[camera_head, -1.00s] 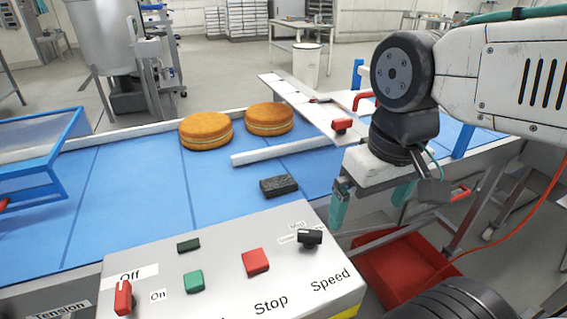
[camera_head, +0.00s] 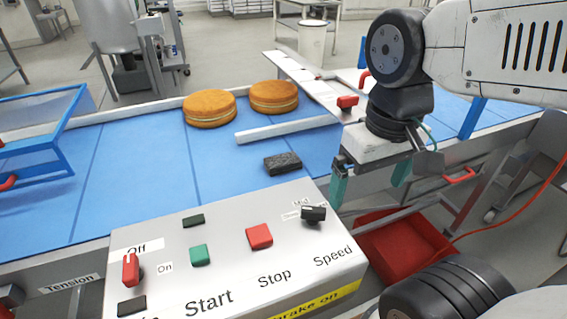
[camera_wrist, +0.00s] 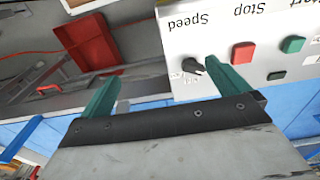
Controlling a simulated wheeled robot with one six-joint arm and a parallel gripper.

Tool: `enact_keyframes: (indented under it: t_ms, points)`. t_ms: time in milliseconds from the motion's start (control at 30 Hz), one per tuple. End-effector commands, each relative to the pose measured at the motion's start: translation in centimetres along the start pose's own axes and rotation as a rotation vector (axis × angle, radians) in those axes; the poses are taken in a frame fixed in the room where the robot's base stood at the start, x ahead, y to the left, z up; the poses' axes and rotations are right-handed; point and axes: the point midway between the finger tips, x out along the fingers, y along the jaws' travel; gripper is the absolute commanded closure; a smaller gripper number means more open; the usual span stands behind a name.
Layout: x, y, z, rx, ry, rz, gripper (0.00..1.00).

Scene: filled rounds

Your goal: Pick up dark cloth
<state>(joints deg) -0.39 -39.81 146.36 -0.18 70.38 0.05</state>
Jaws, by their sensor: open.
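The dark cloth (camera_head: 283,163) is a small, dark, speckled block-like piece lying on the blue conveyor belt (camera_head: 130,170), just behind the control box in the head view. My gripper (camera_head: 369,182) hangs to its right, over the near edge of the conveyor, with its green fingers apart and nothing between them. In the wrist view my gripper (camera_wrist: 168,88) shows both green fingers spread, with the right finger close to the control box's knob. The cloth cannot be made out in the wrist view.
The control box (camera_head: 230,240) with buttons and a speed knob stands in front of the belt. Two filled rounds (camera_head: 209,108) (camera_head: 274,96) sit behind a white guide bar (camera_head: 287,129). A red bin (camera_head: 400,247) is below my gripper. A blue frame (camera_head: 50,130) stands at left.

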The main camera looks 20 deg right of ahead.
Motion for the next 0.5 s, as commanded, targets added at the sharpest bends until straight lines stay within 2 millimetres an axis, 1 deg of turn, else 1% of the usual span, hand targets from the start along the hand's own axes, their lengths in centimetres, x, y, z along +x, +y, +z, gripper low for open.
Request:
enact_keyframes:
  t_ms: [67,167,367,500]
  points:
    - [0.6,-0.2,-1.4,-0.008,-0.057,0.0,0.0]
    - [1.3,-0.4,-4.0,-0.015,-0.11,0.0,0.0]
    - [3.5,-1.1,-10.8,-0.024,-0.171,0.001,0.0]
    - [5.8,-1.7,-16.0,-0.024,-0.188,0.002,0.0]
